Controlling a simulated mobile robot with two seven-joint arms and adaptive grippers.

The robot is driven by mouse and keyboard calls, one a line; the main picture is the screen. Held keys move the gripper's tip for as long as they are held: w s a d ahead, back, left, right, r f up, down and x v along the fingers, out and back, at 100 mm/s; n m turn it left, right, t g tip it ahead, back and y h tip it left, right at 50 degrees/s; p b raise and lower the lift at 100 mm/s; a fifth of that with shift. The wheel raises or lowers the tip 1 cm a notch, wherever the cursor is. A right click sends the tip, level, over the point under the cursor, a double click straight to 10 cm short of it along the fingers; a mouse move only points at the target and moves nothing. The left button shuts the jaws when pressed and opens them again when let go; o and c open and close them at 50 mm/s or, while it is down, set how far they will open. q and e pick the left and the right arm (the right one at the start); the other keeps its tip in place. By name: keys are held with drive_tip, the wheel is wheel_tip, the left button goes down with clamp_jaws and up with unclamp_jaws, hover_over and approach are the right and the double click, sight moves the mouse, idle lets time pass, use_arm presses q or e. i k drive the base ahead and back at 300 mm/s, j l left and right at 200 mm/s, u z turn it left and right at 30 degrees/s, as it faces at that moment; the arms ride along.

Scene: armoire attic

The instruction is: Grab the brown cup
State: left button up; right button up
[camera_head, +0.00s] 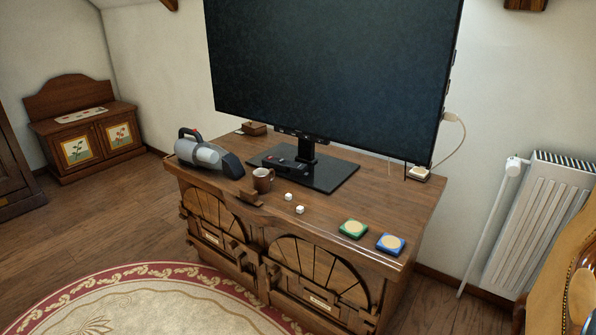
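The brown cup (262,181) stands upright near the front edge of the wooden TV cabinet (408,200), left of its middle. Its handle appears to be on the right side. Neither of my grippers shows in the head view.
A grey handheld vacuum (205,155) lies left of the cup. The large TV (330,75) stands behind on its black base (325,178). Two small white cubes (288,196) lie right of the cup. Green (354,229) and blue (390,243) coasters lie further right.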

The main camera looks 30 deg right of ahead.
sight(262, 181)
drive_tip(key=i+j+z, duration=0.15)
drive_tip(key=z, duration=0.3)
drive_tip(key=i+j+z, duration=0.25)
drive_tip(key=z, duration=0.15)
drive_tip(key=i+j+z, duration=0.25)
drive_tip(key=z, duration=0.2)
